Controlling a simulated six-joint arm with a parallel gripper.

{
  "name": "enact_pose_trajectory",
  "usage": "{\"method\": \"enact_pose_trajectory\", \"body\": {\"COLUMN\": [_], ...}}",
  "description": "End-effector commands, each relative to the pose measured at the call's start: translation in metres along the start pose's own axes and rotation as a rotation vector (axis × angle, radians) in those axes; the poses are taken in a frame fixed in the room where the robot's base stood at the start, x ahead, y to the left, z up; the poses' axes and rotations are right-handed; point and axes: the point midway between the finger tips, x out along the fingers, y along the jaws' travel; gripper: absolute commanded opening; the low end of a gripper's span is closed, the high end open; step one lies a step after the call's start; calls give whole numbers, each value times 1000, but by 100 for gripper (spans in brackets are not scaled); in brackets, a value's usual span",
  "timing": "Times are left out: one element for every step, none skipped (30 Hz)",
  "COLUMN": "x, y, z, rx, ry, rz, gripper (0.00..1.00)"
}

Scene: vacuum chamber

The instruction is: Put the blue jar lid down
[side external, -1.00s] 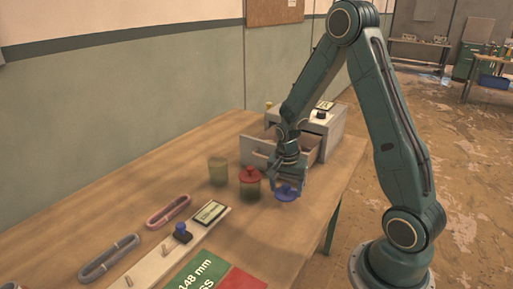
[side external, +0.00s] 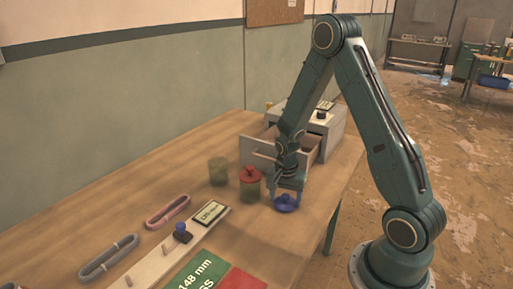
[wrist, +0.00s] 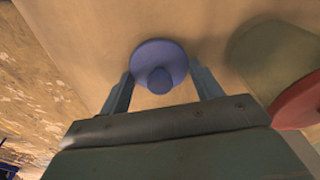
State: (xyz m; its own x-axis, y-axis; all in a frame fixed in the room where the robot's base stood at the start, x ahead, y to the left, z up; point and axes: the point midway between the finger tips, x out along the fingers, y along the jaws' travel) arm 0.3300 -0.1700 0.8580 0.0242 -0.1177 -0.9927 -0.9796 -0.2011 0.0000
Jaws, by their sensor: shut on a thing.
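The blue jar lid (side external: 286,203) is a round disc with a knob on top. In the side view it is low under my gripper (side external: 287,190), at the tabletop or just above it; I cannot tell if it touches. In the wrist view the lid (wrist: 160,55) lies level between the two fingers of my gripper (wrist: 163,82), which is shut on it. An open greenish glass jar (side external: 218,171) stands to the left. A similar jar (side external: 250,190) with a red lid (side external: 250,174) stands close beside my gripper on the left; its red lid also shows at the right in the wrist view (wrist: 300,102).
A grey cabinet (side external: 328,123) with an open drawer (side external: 262,150) stands behind my gripper. Cable loops (side external: 168,211) and a panel strip with a blue knob (side external: 181,233) lie nearer on the table (side external: 130,195). The table's right edge is close to the lid.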

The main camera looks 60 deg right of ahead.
Motion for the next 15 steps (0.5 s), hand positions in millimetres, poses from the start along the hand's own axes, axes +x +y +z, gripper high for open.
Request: {"method": "enact_pose_trajectory", "body": {"x": [1, 1, 0, 0, 0, 0, 0, 0, 0, 0, 0, 0, 0, 0, 0], "y": [0, 0, 0, 0, 0, 0, 0, 0, 0, 0, 0, 0, 0, 0, 0], "z": [0, 0, 0, 0, 0, 0, 0, 0, 0, 0, 0, 0, 0, 0, 0], "rx": [0, 0, 0, 0, 0, 0, 0, 0, 0, 0, 0, 0, 0, 0, 0], "ry": [0, 0, 0, 0, 0, 0, 0, 0, 0, 0, 0, 0, 0, 0, 0], "rz": [0, 0, 0, 0, 0, 0, 0, 0, 0, 0, 0, 0, 0, 0, 0], "gripper": [66, 72, 80, 86, 86, 86, 86, 86, 86, 86, 86, 86, 86, 86, 86]}}
